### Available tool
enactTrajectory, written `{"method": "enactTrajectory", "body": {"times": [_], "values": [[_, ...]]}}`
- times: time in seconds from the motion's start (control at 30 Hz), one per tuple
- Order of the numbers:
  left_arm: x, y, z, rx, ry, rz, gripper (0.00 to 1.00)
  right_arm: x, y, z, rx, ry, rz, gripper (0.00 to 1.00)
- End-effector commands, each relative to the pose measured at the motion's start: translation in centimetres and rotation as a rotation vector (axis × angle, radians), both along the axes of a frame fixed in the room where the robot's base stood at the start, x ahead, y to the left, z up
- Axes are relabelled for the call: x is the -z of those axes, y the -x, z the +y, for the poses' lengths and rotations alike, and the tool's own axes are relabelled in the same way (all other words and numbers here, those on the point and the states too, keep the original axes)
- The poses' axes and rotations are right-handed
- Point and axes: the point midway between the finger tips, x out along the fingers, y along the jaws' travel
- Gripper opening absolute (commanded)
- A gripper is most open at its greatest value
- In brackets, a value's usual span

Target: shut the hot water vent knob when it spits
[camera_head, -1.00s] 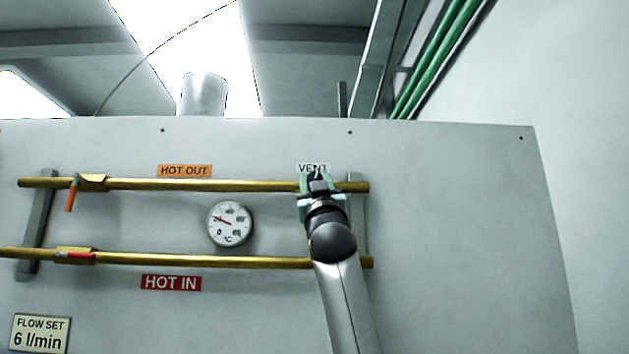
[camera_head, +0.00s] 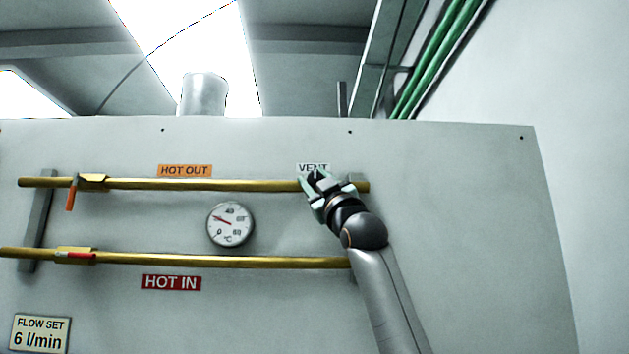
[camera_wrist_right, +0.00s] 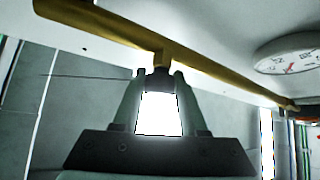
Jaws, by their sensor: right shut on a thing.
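The vent knob (camera_wrist_right: 158,80) is a small dark piece on a short brass stub of the upper pipe (camera_head: 230,185). In the wrist view it sits between the fingertips of my right gripper (camera_wrist_right: 157,76), which is shut on it. In the head view my right gripper (camera_head: 314,183) is at the pipe's right part, just below the white VENT label (camera_head: 312,168), and mostly hides the knob. The gripper and forearm are tilted, with the arm running down to the right. I see no water or spray at the vent. My left gripper is not in view.
A round dial gauge (camera_head: 230,223) hangs between the upper pipe and the lower HOT IN pipe (camera_head: 210,262). An orange valve lever (camera_head: 71,198) hangs down on the upper pipe; a red lever (camera_head: 76,255) lies along the lower one. The panel's right side is clear.

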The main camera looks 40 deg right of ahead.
Motion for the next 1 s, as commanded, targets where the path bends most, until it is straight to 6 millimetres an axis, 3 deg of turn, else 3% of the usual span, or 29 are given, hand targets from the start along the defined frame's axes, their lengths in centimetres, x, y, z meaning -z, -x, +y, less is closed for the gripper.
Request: {"method": "enactTrajectory", "body": {"times": [0.07, 0.1, 0.33, 0.73, 1.0], "values": [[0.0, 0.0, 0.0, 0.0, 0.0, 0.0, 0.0, -0.1, 0.1, 0.0, 0.003, 0.002, -0.003, 0.0], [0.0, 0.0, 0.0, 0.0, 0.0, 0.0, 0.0, -0.1, 0.1, 0.0, 0.003, 0.002, -0.003, 0.44], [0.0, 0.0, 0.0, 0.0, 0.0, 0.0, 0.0, -0.1, 0.0, 0.0, 0.001, 0.001, -0.003, 0.7], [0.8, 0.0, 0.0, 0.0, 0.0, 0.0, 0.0, 0.8, 0.6, 0.2, 0.001, 0.001, -0.003, 0.72], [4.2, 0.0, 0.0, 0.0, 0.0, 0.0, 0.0, 4.2, 4.2, 1.3, 0.002, 0.004, -0.004, 0.72]]}}
